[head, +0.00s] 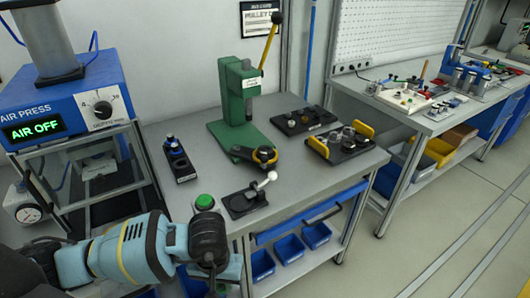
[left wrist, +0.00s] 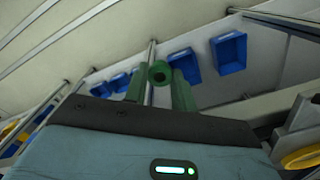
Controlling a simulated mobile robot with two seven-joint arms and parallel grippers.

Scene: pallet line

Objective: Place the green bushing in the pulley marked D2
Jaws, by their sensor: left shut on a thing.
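My left gripper (left wrist: 159,88) is shut on the green bushing (left wrist: 160,72), a short green cylinder with a dark bore, seen end-on between the two fingers in the left wrist view. In the head view my left arm comes in low at the left, and its wrist is in front of the bench's near edge; the fingertips and the bushing are hidden there. Round metal parts sit on a black tray with yellow handles (head: 340,143) and on another black tray (head: 303,120) at the bench's back right. No D2 mark is readable. My right gripper is out of view.
A green press (head: 238,105) with a yellow lever stands on the bench (head: 200,137). A white-knobbed lever plate (head: 246,201), a green button (head: 204,202) and a small black rack (head: 181,166) are near the front. The air press (head: 70,100) reads AIR OFF.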

